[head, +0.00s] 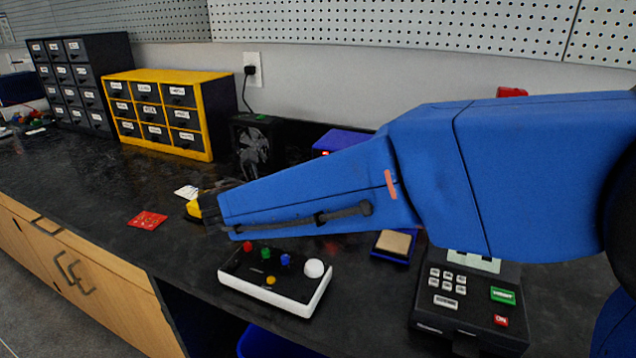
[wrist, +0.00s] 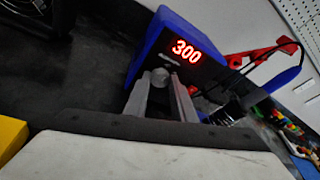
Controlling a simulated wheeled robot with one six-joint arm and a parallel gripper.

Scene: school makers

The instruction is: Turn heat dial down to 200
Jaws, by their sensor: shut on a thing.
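The blue soldering station (wrist: 165,50) shows in the wrist view with a red lit display (wrist: 186,51) that reads 300. Its round grey heat dial (wrist: 160,77) is on the front, below and left of the display. My gripper (wrist: 161,90) is shut on the dial, with one finger on each side of it. In the head view the station (head: 342,141) is mostly hidden behind my blue arm, and the dial and fingertips cannot be seen there.
A red stand (wrist: 262,53) with a dark cable is beside the station. A white control box (head: 275,280), a keypad device (head: 470,300) and a sponge tray (head: 395,244) are near the front edge. A yellow drawer cabinet (head: 158,76) and a black fan box (head: 252,145) stand behind.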

